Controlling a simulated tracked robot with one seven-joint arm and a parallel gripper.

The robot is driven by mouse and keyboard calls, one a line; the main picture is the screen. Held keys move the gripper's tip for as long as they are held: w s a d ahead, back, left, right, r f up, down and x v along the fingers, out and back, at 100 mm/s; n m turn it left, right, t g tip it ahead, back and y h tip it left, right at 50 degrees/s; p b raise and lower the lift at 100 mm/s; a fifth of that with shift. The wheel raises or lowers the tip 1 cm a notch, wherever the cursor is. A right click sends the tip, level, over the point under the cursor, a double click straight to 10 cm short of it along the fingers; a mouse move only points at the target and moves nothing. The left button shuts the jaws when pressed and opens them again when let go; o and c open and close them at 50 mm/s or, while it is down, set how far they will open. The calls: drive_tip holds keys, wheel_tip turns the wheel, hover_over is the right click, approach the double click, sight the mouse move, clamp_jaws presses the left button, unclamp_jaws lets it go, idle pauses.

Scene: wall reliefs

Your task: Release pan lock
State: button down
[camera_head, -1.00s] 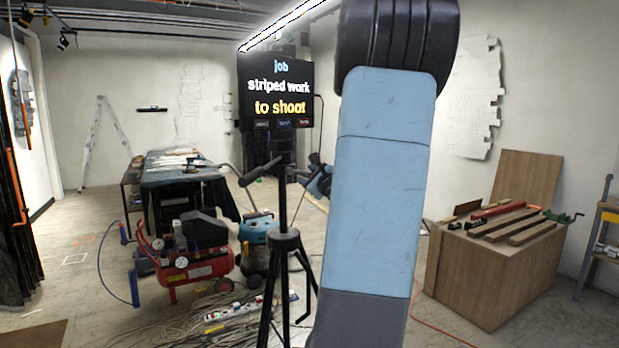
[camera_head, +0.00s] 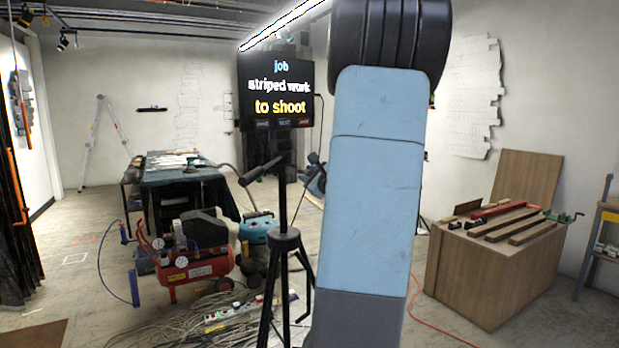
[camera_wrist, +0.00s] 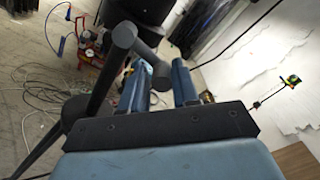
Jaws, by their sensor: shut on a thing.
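A black tripod (camera_head: 285,243) stands in the middle of the head view, with a screen (camera_head: 275,92) above it and a dark handle (camera_head: 262,171) sticking out to the left. In the wrist view the tripod head (camera_wrist: 136,12) is close, with a dark rod and rounded knob, the likely pan lock (camera_wrist: 146,52), reaching down by my fingers. My gripper (camera_wrist: 158,86) has its two blue fingers on either side of this dark part, shut on it. The exact contact is partly hidden. In the head view my arm hides most of the gripper.
A red compressor (camera_head: 195,268), a blue vacuum (camera_head: 257,232) and tangled cables (camera_head: 215,318) lie left of the tripod. A covered table (camera_head: 185,175) stands behind. A wooden crate (camera_head: 490,270) with clamps is at the right.

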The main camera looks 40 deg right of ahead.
drive_tip(key=shift+r+n, duration=0.75)
drive_tip(key=shift+n, duration=0.45)
drive_tip(key=shift+r, duration=0.1)
drive_tip(key=c, duration=1)
unclamp_jaws()
drive_tip(key=shift+s, duration=0.25)
drive_tip(key=v, duration=1.3)
drive_tip(key=shift+s+f, duration=0.15)
drive_tip(key=shift+f, duration=0.1)
